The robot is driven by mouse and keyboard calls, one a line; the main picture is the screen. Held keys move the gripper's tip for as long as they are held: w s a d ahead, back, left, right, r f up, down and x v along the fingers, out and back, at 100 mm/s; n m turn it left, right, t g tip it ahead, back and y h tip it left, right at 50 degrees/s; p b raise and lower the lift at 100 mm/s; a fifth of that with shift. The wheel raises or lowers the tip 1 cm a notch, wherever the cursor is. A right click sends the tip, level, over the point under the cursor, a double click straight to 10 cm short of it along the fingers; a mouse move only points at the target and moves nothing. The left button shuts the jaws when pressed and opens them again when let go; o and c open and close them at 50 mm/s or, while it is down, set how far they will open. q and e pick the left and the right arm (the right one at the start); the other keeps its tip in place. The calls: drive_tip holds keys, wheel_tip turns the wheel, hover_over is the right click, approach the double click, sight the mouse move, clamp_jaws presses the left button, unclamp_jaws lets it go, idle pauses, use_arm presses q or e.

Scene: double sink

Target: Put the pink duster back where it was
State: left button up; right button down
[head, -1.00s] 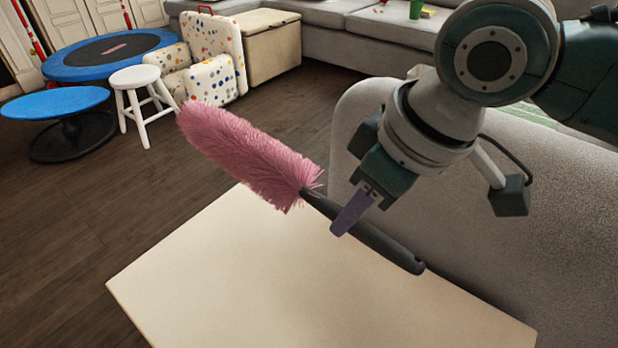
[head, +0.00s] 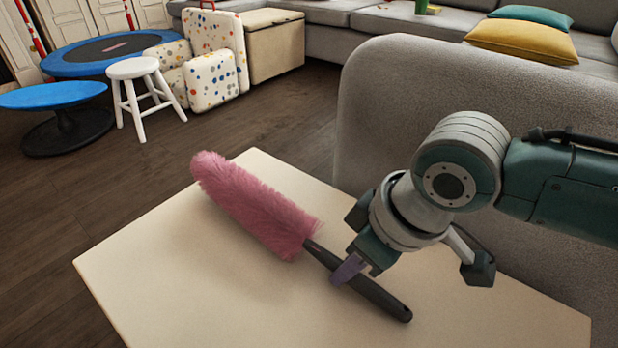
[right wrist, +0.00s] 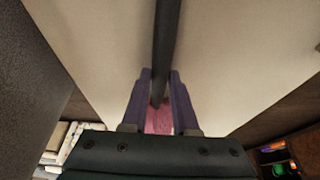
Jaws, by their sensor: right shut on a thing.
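The pink duster (head: 252,202) has a fluffy pink head and a dark handle. It lies along or just above the pale tabletop (head: 150,270); I cannot tell if it touches. Its head points to the far left and its handle toward the near right. My right gripper (head: 346,272) is shut on the handle close to the pink head. In the right wrist view the dark handle (right wrist: 166,45) runs between the purple fingers (right wrist: 158,95), with some pink behind them. My left gripper is not in view.
A grey sofa (head: 430,100) stands right behind the table, close to my right arm. A white stool (head: 135,70), a blue round table (head: 50,95) and a small trampoline (head: 110,50) stand on the floor at the far left. The tabletop's left and front parts are clear.

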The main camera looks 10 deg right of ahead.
drive_tip(key=shift+r, duration=0.1)
drive_tip(key=c, duration=1.1)
unclamp_jaws()
drive_tip(key=o, duration=0.4)
